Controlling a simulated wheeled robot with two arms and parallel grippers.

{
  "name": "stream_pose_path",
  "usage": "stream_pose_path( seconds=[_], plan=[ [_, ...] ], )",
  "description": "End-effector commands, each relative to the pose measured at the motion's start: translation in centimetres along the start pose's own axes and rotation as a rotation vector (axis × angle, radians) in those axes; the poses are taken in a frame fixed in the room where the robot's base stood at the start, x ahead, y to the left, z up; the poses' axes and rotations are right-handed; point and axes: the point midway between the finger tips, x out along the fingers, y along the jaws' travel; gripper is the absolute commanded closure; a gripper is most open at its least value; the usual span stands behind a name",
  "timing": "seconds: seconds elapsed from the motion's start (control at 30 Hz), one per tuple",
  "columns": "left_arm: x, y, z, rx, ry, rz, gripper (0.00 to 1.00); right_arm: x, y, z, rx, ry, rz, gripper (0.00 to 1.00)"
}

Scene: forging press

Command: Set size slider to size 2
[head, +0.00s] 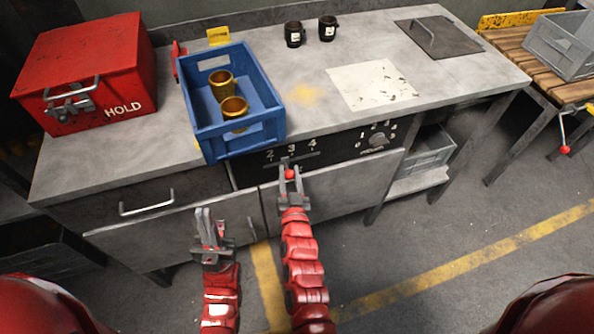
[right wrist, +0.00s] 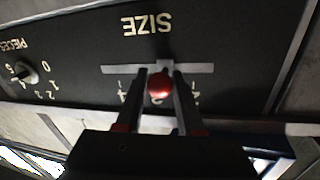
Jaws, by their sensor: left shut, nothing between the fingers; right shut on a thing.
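The size slider's red knob (head: 290,174) is on the black panel (head: 254,172) at the front of the grey workbench, under the labels 2, 3 and 4. My right gripper (head: 292,176) reaches it from below and is shut on it. In the right wrist view the panel is upside down; the red knob (right wrist: 160,87) is between the fingers (right wrist: 161,78), near the middle of its slot (right wrist: 116,69). A 4 is to its left, a partly hidden 2 to its right, so it is around 3. My left gripper (head: 205,216) is shut and empty, in front of the drawers.
A PIECES dial (head: 377,140) is on the same panel to the right. A blue crate (head: 210,143) with two brass cups overhangs the bench edge above the panel's left end. A red HOLD box (head: 100,75) stands at the left. Drawer handles (head: 147,205) stick out below.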

Motion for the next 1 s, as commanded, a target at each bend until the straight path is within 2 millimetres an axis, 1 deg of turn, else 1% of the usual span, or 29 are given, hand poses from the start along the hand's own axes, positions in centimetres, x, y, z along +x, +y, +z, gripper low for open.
stream_pose_path(
  seconds=[0.03,0.1,0.2,0.3,0.53,0.57,0.7,1.0],
  plan=[
    [0.5,0.0,-0.1,0.0,0.0,0.0,1.0,-0.3,-1.2,0.3,0.005,-0.012,-0.004,1.0],
    [0.7,0.0,-0.1,0.0,0.0,0.0,1.0,-0.6,-2.5,0.6,0.005,-0.009,-0.003,1.0],
    [0.8,0.0,-0.1,0.0,0.0,0.0,1.0,-0.8,-3.7,0.9,0.003,-0.011,-0.004,1.0],
    [0.8,0.0,-0.1,0.0,0.0,0.0,1.0,-0.9,-4.1,0.9,0.001,-0.007,-0.004,1.0],
    [0.8,0.0,-0.1,0.0,0.0,0.0,1.0,-0.9,-4.2,0.9,0.0,-0.007,-0.006,1.0],
    [0.8,0.0,-0.1,0.0,0.0,0.0,1.0,-0.9,-4.2,1.0,0.001,-0.008,-0.007,0.6],
    [0.8,0.0,-0.1,0.0,0.0,0.0,1.0,-0.9,-4.1,0.9,0.0,-0.007,-0.006,0.34],
    [0.8,0.0,-0.1,0.0,0.0,0.0,1.0,-0.9,-4.0,0.8,0.001,-0.005,-0.004,0.34]
  ],
)
